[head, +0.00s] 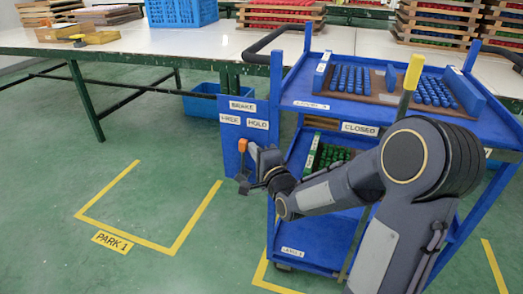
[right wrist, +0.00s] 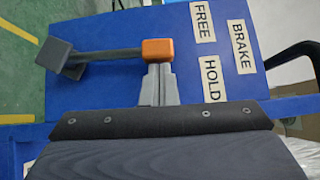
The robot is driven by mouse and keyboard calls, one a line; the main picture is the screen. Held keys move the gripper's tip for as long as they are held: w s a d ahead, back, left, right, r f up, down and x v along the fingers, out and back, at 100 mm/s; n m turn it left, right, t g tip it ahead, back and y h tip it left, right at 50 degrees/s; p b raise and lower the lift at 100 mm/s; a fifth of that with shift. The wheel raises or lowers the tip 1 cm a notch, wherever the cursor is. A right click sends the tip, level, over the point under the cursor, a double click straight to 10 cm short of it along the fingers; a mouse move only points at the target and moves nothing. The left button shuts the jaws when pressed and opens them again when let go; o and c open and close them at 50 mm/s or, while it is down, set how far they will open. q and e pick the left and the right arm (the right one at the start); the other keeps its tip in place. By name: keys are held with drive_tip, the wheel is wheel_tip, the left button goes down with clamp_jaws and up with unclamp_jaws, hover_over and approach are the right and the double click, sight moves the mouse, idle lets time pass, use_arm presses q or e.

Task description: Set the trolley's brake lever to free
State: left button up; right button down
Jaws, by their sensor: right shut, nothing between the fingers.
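The blue trolley (head: 310,250) stands at the middle right of the head view. Its brake panel (head: 232,165) carries the labels BRAKE, FREE and HOLD; the panel also fills much of the right wrist view (right wrist: 110,25). The brake lever has an orange tip (right wrist: 160,50), a grey rod and a dark block at its lower end. It looks roughly upright, its tip appearing between FREE and HOLD. My right gripper (right wrist: 158,68) is shut and empty, its fingertips at the tip's HOLD side; whether they touch is unclear. It is partly seen in the head view (head: 254,150). My left gripper is out of view.
A yellow-topped bar (head: 413,75) stands upright on the trolley near a CLOSED label. A long table (head: 150,42) with trays and crates runs behind. A blue box (head: 200,100) lies under it. Open green floor with a yellow PARK 1 outline (head: 180,240) is at the left.

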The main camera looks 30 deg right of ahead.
sight(225, 140)
drive_tip(key=w+a+n+g+p, duration=0.1)
drive_tip(key=w+a+r+g+p, duration=0.1)
drive_tip(key=p, duration=0.1)
drive_tip(key=w+a+n+g+p, duration=0.1)
drive_tip(key=p, duration=0.1)
drive_tip(key=shift+w+r+n, duration=0.2)
drive_tip(key=shift+r+n, duration=0.1)
drive_tip(key=shift+w+a+f+n+g+p, duration=0.2)
drive_tip(key=shift+w+a+n+g+p, duration=0.2)
drive_tip(key=shift+w+g+p, duration=0.15)
drive_tip(key=shift+w+a+f, duration=0.1)
drive_tip(key=shift+f, duration=0.05)
drive_tip(key=shift+w+a+f, duration=0.1)
drive_tip(key=shift+w+a, duration=0.25)
drive_tip(key=shift+a, duration=0.1)
